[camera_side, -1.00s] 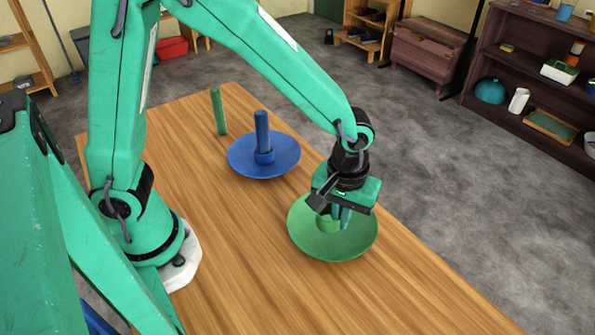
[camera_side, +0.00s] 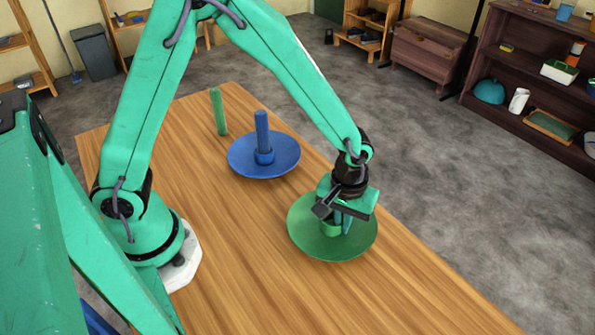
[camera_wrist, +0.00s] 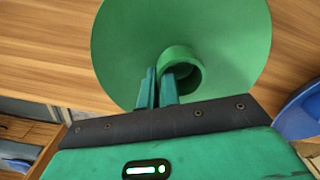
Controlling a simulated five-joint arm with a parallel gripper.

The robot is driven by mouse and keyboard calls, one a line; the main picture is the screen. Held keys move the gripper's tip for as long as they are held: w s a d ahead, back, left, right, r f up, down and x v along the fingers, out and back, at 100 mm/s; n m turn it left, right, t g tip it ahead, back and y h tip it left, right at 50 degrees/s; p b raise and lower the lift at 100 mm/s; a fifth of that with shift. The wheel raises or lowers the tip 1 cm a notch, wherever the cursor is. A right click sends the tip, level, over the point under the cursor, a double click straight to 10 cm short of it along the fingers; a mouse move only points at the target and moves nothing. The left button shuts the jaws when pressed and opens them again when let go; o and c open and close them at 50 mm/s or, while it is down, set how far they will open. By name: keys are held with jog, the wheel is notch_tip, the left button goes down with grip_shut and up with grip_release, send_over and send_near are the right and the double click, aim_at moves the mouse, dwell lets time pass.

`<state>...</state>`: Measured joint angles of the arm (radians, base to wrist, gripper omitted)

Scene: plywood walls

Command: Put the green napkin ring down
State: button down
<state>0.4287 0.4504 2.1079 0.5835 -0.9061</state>
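The green napkin ring (camera_side: 331,230) is a short open cylinder, low over the middle of the green plate (camera_side: 305,240). I cannot tell whether it touches the plate. My gripper (camera_side: 341,224) points down over the plate, its fingers at the ring's side. In the wrist view, my gripper (camera_wrist: 160,80) has its fingers close together, pinching the wall of the ring (camera_wrist: 186,66), which is partly hidden behind one finger. The green plate (camera_wrist: 235,45) spreads beneath it.
A blue plate (camera_side: 240,158) holds a blue ring (camera_side: 264,157) around an upright blue post (camera_side: 261,130). A green post (camera_side: 218,112) stands behind it on the wooden table (camera_side: 230,230). The table's front is clear. Its right edge runs near the green plate.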

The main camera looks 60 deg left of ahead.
jog(key=shift+f, duration=0.25)
jog(key=c, duration=1.6)
grip_release()
jog(key=shift+r, duration=0.15)
jog(key=shift+r, duration=6)
jog(key=shift+s+a+r+m+t, duration=0.95)
jog(key=shift+s+a+r, duration=1.1)
jog(key=shift+a, duration=0.6)
jog(key=shift+s+a+r+m+t, duration=0.9)
jog(key=shift+s+a+r, duration=1.1)
jog(key=shift+a, duration=0.7)
jog(key=shift+s+a+r+m+t, duration=0.9)
jog(key=shift+s+a+r, duration=0.85)
jog(key=shift+s+a, duration=0.75)
